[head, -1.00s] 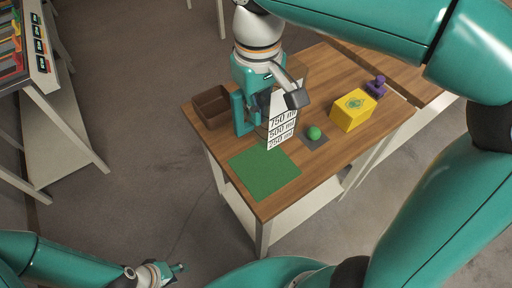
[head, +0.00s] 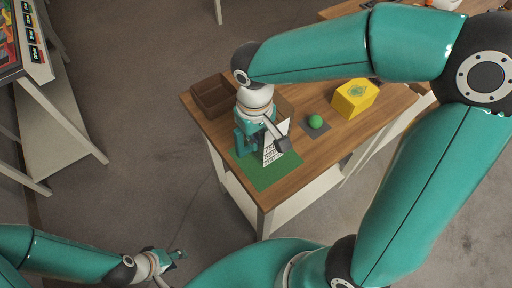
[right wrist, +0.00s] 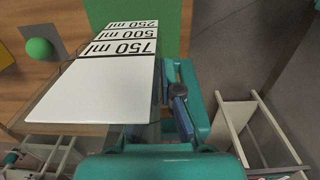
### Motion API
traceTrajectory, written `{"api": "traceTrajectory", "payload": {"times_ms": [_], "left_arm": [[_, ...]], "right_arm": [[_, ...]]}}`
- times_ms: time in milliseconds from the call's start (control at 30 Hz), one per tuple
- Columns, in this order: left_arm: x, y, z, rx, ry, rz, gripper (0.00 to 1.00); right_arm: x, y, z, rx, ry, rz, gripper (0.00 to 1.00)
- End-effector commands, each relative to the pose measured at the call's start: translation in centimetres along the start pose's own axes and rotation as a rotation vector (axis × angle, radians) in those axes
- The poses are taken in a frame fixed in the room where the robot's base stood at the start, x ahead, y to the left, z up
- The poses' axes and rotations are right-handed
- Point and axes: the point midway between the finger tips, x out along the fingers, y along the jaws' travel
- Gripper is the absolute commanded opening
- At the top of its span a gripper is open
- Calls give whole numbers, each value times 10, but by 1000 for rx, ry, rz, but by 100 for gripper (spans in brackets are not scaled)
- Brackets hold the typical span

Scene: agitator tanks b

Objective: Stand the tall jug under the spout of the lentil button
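The tall jug (head: 275,143) shows mainly as a white panel marked with ml amounts. In the right wrist view, the panel (right wrist: 100,88) reads 750, 500 and 250 ml. My right gripper (head: 258,142) is around the jug, with a finger along its side, and appears shut on it. The jug is over the green mat (head: 262,178); whether it touches the mat is unclear. My left gripper (head: 176,256) is low at the left, away from the table; its finger opening is too small to judge. No spout or lentil button can be made out clearly.
The wooden table (head: 345,140) also bears a brown open box (head: 212,97), a green ball (head: 316,122) on a grey square and a yellow box (head: 354,97). A rack with coloured contents and black labels (head: 28,35) stands at the far left. Floor lies between.

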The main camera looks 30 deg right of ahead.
Motion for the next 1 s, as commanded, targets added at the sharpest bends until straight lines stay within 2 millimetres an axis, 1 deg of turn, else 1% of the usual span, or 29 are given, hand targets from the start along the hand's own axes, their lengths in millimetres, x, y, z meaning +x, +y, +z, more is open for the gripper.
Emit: {"api": "traceTrajectory", "payload": {"times_ms": [67,233,333,433,633,733,800,867,900,1000], "left_arm": [[0,0,0,0,0,0,40],[0,0,0,0,0,0,40],[0,0,0,0,0,0,40],[0,0,0,0,0,0,40],[0,0,0,0,0,0,40],[3,-1,0,0,0,0,40],[2,-1,0,0,0,0,40],[2,-1,0,0,0,0,40],[2,-1,0,0,0,0,40],[2,-1,0,0,0,0,40]], "right_arm": [[6,0,0,0,-2,0,0],[29,0,1,0,-6,1,0],[40,0,1,1,-3,-1,0],[44,0,1,1,-2,0,0],[44,0,1,1,-1,-1,0],[47,0,1,1,-1,-1,0],[45,0,1,1,-1,-1,14],[45,0,1,1,-1,-1,24],[45,0,1,1,-1,-1,31],[45,0,1,1,-1,-1,31]]}}
